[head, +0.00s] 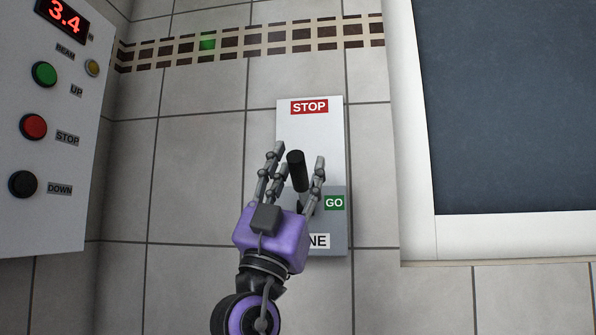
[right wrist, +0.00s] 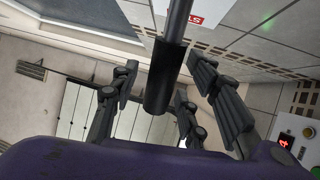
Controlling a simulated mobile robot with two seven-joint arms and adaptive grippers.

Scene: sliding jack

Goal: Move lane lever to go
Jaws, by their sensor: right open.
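The lane lever (head: 297,172) has a black grip and stands out from a pale wall plate (head: 311,130). The plate has a red STOP label (head: 309,107) near its top and a green GO label (head: 334,202) on a grey lower part. The grip's end shows between the two labels, nearer GO. My right gripper (head: 299,160) is open, with its fingers on either side of the grip. In the right wrist view the black grip (right wrist: 163,80) on its grey rod lies between the spread fingers. The lever's base is partly hidden. My left gripper is out of view.
A control panel (head: 60,200) with green, red and black buttons and a red 3.4 display is at the left. A dark framed board (head: 510,100) is at the right. Tiled wall (head: 195,150) lies between the panel and the plate.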

